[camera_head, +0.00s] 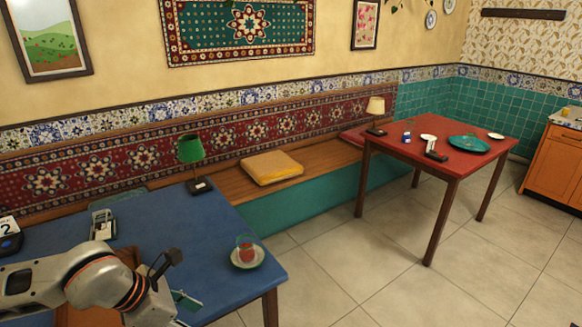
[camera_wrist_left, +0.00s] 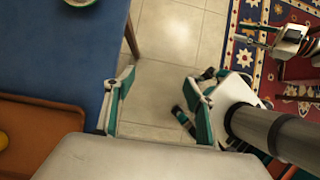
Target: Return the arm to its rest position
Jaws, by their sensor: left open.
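My left arm comes in from the lower left in the head view, over the near edge of the blue table (camera_head: 165,225). My left gripper (camera_head: 186,299) is at the near side of that table, its green-tipped fingers partly hidden by the wrist. In the left wrist view my left gripper (camera_wrist_left: 158,85) is open, with nothing between its two fingers. Tiled floor shows below the gap, and the table edge runs along the left finger.
A small glass (camera_head: 246,250) on a saucer stands near the blue table's right edge. A green lamp (camera_head: 191,150) stands at its back. A brown tray-like surface (camera_wrist_left: 35,115) lies left of the gripper. A red table (camera_head: 450,155) stands farther right, across open floor.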

